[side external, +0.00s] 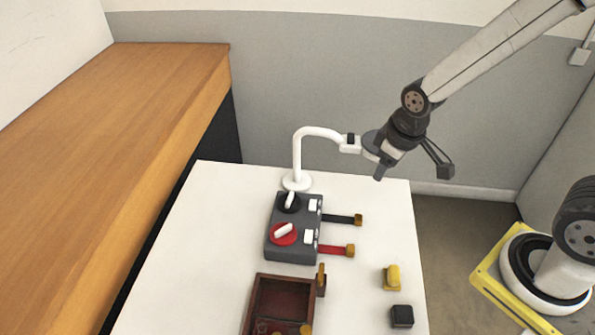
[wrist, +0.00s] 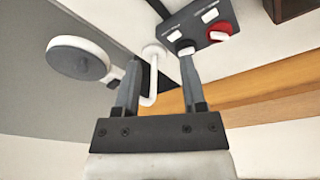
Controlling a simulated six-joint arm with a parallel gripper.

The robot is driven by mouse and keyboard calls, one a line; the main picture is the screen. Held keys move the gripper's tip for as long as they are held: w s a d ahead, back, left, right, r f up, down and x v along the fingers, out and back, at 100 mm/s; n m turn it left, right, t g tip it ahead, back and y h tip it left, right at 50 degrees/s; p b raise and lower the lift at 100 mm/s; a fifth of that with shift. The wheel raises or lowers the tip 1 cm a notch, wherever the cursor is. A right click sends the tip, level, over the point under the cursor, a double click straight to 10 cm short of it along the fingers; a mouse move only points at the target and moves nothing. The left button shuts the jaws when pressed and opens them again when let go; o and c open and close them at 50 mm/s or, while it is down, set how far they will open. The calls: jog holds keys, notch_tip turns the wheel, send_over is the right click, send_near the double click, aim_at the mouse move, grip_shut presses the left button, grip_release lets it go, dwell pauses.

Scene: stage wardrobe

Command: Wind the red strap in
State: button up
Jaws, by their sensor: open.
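A dark grey box (side external: 292,248) sits on the white table. Its top has a red dial (side external: 284,234) with a white handle and a black dial (side external: 289,203) with a white handle. The red strap (side external: 333,249) sticks out of the box's right side, with a brass-coloured end piece. A dark strap (side external: 338,219) sticks out parallel to it. My gripper (side external: 412,174) is open and empty, above and to the right of the box, touching nothing that I can make out. The wrist view shows the box (wrist: 196,27) and red dial (wrist: 222,31) beyond the fingers; the straps do not show there.
A white bent post (side external: 299,155) with a round head (wrist: 78,60) stands behind the box, close to my gripper. A brown open tray (side external: 256,300), a yellow piece (side external: 392,278) and a black block (side external: 402,316) are nearer the front. The table right of the post is clear.

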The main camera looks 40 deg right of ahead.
jog(key=w+a+f+n+g, duration=0.1)
jog(key=w+a+f+n, duration=0.4)
jog(key=w+a+n, duration=0.35)
jog(key=n+g, duration=0.1)
jog(key=n, duration=0.6)
send_over(283, 228)
notch_tip(283, 228, down, 8)
jog(key=shift+r, duration=0.25)
jog(key=shift+f, duration=0.15)
jog(key=shift+f, duration=3.75)
grip_shut()
